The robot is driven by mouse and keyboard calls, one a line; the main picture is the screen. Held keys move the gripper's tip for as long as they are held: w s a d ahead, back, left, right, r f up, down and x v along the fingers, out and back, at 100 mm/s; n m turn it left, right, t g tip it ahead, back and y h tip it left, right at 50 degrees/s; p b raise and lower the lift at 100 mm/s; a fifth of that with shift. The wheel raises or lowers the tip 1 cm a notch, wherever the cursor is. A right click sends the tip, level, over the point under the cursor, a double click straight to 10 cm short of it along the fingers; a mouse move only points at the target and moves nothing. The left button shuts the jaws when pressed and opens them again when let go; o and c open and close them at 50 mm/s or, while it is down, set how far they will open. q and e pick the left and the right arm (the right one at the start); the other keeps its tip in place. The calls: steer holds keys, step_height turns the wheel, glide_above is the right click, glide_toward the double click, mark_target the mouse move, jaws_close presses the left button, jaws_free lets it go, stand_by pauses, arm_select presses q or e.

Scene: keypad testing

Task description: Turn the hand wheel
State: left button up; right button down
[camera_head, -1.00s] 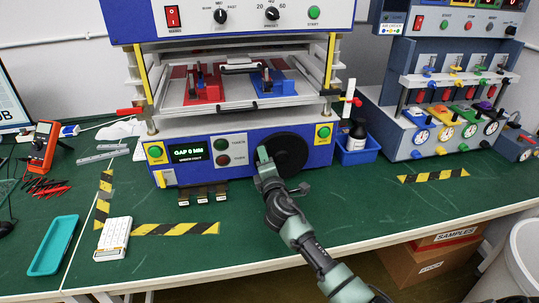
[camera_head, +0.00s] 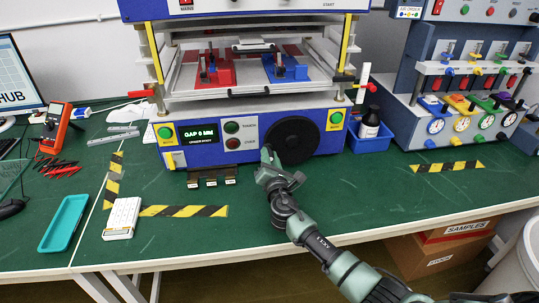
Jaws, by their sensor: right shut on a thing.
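The black hand wheel (camera_head: 297,138) sits on the lower right of the blue machine's front panel. My right gripper (camera_head: 268,157) is at the wheel's lower left edge and is shut on the wheel. The exact part between its fingers is hidden by the gripper. The green display (camera_head: 198,134) left of the wheel reads "GAP 0 MM". My left gripper is not in view.
A blue bin (camera_head: 370,138) with a dark bottle stands right of the machine. The front right of the green bench is clear.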

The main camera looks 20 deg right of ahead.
steer(key=shift+f, duration=0.2)
stand_by(0.3)
steer(key=c, duration=1.3)
jaws_free()
steer(key=shift+o, duration=0.2)
steer(key=v, duration=0.8)
